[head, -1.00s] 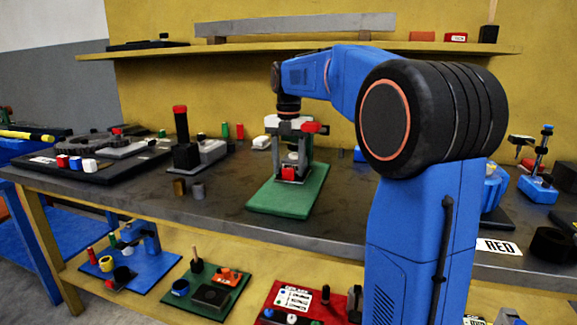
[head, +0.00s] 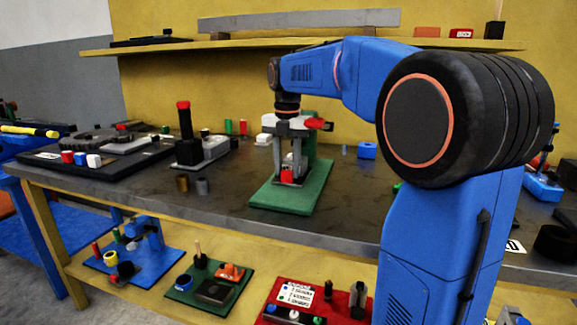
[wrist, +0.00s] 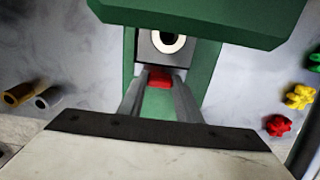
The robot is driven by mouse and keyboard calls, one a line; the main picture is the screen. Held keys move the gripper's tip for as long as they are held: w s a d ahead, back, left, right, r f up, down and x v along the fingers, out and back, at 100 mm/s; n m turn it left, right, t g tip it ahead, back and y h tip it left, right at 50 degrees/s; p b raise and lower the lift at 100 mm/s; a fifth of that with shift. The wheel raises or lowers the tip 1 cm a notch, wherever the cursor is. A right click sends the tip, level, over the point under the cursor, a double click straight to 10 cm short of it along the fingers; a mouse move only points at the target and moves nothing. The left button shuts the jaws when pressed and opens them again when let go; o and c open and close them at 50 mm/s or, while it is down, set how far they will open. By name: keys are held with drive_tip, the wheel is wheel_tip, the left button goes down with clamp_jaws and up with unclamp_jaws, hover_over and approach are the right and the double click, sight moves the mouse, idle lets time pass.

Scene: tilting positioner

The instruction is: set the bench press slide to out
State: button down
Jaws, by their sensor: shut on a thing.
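The bench press stands on a green base plate (head: 291,203) on the bench, with a green upright behind my gripper. Its slide shows in the wrist view as a grey block with a round pale-rimmed hole (wrist: 165,43). A red handle (head: 287,175) sits at the front of the slide, low over the plate. My gripper (head: 290,168) points down in front of the upright and is shut on the red handle, which also shows between the fingertips in the wrist view (wrist: 160,79). My gripper hides part of the slide, so its exact travel is hard to tell.
Brass and grey cylinders (head: 182,183) stand left of the plate. A black fixture with a red-topped post (head: 186,140) is further left. A blue block (head: 367,151) lies at the back right. A yellow shelf (head: 230,42) runs above. The plate's front part is clear.

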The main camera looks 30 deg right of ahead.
drive_tip(key=c, duration=1.3)
unclamp_jaws()
wheel_tip(320, 180, up, 17)
drive_tip(key=shift+r, duration=0.2)
